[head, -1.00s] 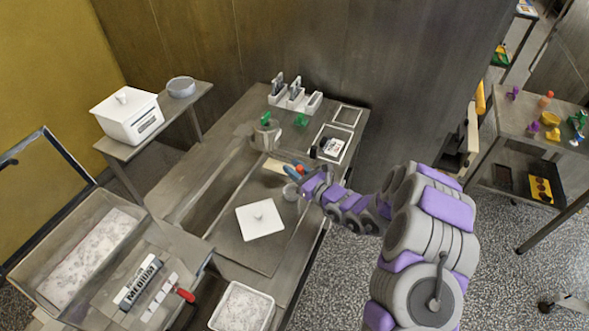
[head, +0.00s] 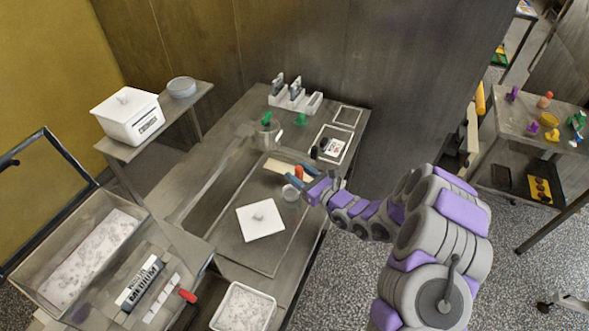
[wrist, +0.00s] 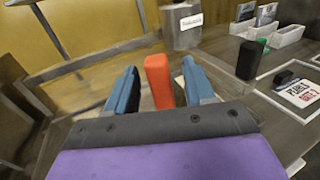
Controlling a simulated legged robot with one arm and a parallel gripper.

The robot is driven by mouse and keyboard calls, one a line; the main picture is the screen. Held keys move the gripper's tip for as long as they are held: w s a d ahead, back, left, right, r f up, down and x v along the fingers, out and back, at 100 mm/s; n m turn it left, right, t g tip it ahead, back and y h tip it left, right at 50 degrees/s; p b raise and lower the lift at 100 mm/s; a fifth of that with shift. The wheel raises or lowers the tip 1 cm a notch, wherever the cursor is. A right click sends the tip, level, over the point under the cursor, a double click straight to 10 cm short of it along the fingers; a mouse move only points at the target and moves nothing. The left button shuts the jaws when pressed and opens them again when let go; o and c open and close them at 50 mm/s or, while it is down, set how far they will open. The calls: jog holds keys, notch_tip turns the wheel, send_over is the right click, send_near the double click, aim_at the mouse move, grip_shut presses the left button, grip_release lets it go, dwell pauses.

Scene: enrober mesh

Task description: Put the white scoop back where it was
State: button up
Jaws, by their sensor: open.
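I cannot tell whether the handle joins the cup. My gripper (head: 298,178) is open, with one blue finger on each side of the handle; it also shows in the wrist view (wrist: 160,88). Gaps show beside the handle. The handle's lower end is hidden by my gripper.
A white square lid (head: 260,220) lies on the bench, left of the cup. A tan board (head: 279,165), a metal pot (head: 266,134) and a framed card (head: 332,146) lie beyond. A white lidded box (head: 128,118) stands on the left shelf. A white tub (head: 243,308) is in front.

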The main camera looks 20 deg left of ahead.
jog(key=v, duration=0.9)
jog(key=shift+d+p, duration=0.3)
jog(key=shift+p, duration=0.05)
jog(key=shift+r, duration=0.1)
jog(key=s+a+r+n+g+y, duration=0.1)
jog(key=s+a+r+n+g, duration=0.3)
jog(key=s+r+n+g, duration=1)
jog(key=s+d+r+n+h, duration=0.2)
jog(key=s+n, duration=0.1)
jog(key=s, duration=0.3)
jog(key=s+d+r+n+h, duration=0.2)
jog(key=s+d+h, duration=0.1)
jog(key=s, duration=0.4)
jog(key=s+d+n+t+h, duration=0.1)
jog(key=s+d+h, duration=0.2)
jog(key=d, duration=0.5)
jog(key=s+d+n+t+h, duration=0.1)
jog(key=s+d+n+h, duration=0.1)
jog(key=d+h, duration=0.3)
jog(key=s+d+n+t+h, duration=0.1)
jog(key=s+d+h, duration=0.3)
jog(key=d, duration=0.7)
jog(key=shift+s+f+t, duration=0.45)
jog(key=shift+s+t, duration=0.05)
jog(key=shift+s, duration=0.1)
jog(key=shift+d+f, duration=0.1)
